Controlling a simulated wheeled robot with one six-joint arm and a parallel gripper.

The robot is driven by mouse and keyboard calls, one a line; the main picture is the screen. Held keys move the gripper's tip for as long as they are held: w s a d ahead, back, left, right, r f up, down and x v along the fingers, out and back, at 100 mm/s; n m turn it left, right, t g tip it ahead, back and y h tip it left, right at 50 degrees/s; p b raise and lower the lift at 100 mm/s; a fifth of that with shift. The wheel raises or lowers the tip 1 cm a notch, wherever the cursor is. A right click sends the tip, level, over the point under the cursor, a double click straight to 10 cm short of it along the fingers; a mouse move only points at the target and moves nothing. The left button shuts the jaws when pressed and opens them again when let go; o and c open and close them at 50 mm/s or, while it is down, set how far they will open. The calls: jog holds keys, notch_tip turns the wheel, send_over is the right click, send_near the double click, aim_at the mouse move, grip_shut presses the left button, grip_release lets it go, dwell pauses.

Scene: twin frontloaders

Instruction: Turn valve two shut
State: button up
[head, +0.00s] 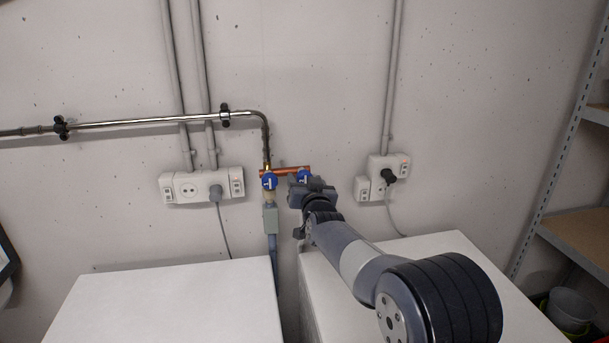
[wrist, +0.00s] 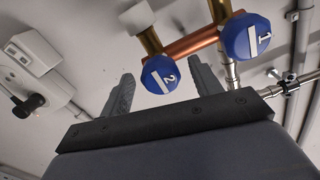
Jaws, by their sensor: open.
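Valve two has a blue knob (wrist: 160,75) with a white "2" and a white bar. It sits on the copper pipe in the wrist view, and in the head view it is the right-hand blue knob (head: 303,176), partly hidden by my gripper (head: 311,189). In the wrist view my gripper (wrist: 161,67) is open, with one finger on each side of valve two's knob. Visible gaps separate the fingers from the knob in the picture; depth is hard to judge. Valve one's blue knob (wrist: 246,37), marked "1", sits beside it, outside the fingers, and also shows in the head view (head: 270,181).
A copper pipe (head: 290,171) joins the valves to a steel wall pipe (head: 150,121). Sockets sit left (head: 203,186) and right (head: 382,178), with cables hanging down. Two white machine tops (head: 170,305) lie below. A metal shelf (head: 580,235) stands at right.

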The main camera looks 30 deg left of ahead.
jog(key=shift+x, duration=0.85)
jog(key=c, duration=1)
jog(key=shift+o, duration=0.2)
